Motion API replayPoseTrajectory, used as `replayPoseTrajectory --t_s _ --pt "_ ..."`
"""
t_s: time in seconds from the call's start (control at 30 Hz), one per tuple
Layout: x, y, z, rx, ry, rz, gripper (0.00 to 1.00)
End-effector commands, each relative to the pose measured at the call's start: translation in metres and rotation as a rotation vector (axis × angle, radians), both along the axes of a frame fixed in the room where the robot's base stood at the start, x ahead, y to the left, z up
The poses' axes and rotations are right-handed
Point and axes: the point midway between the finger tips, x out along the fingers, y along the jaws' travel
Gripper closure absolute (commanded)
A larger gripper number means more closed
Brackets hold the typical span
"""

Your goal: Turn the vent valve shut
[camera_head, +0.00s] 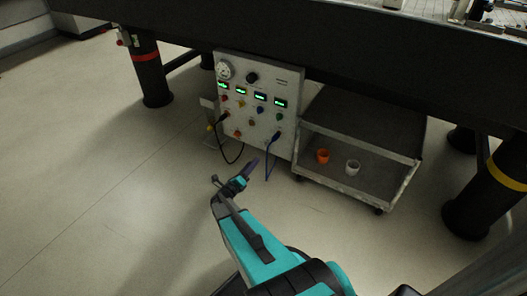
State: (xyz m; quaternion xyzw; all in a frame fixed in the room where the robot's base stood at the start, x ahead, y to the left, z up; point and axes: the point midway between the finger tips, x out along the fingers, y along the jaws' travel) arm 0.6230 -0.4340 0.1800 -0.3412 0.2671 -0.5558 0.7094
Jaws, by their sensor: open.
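My gripper (234,180) is at the end of my teal and black arm, low over the floor in front of the control panel. Its jaws are small in view and appear open, with nothing seen between them. The pale control panel (262,147) stands under the bench, with a round gauge (224,70), a black knob (252,78), lit green displays and several coloured knobs or sockets. A small fitting with a red part (121,39) sits beside the left bench leg. I cannot tell for sure which of these is the vent valve. My gripper is apart from all of them.
Black cables (231,158) and a blue cable (268,164) hang from the panel. A low cart (398,190) right of it holds an orange cup (322,156) and a white cup (352,167). Thick bench legs (152,75) stand left and right. The floor at left is clear.

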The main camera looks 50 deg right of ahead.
Motion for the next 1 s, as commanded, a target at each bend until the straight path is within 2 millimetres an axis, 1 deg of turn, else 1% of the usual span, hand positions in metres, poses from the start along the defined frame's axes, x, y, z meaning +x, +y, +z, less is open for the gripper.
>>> replayPoseTrajectory --t_s 0.13,0.7,0.83,1.0 --pt "0.004 -0.019 -0.003 0.001 -0.001 -0.002 0.55" --pt "0.024 -0.097 -0.002 -0.001 -0.001 -0.001 0.55" --pt "0.027 -0.11 -0.002 0.0 0.0 -0.001 0.55" --pt "0.029 -0.118 -0.001 0.0 0.001 0.0 0.55"
